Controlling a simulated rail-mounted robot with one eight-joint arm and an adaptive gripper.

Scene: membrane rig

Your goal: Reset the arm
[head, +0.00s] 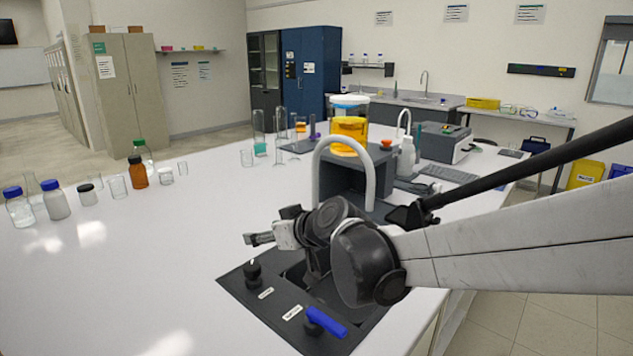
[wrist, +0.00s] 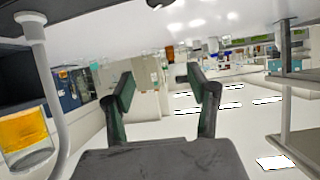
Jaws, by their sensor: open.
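My gripper (head: 260,238) is held above the dark sink panel and points to the left in the head view. In the wrist view its two fingers (wrist: 163,88) stand wide apart with nothing between them. The arm reaches in from the right. The grey arched tap (head: 343,150) rises just behind my wrist; it also shows at the left of the wrist view (wrist: 47,100). The wrist view is upside down, with the bench at the top and ceiling lights low.
The vessel of yellow liquid (head: 349,130) stands on a dark grey rig behind the tap. A blue-handled valve (head: 325,322) and black knob (head: 252,272) sit on the panel. Bottles, including a brown one (head: 137,172), stand at left. The white bench (head: 150,250) is clear at front left.

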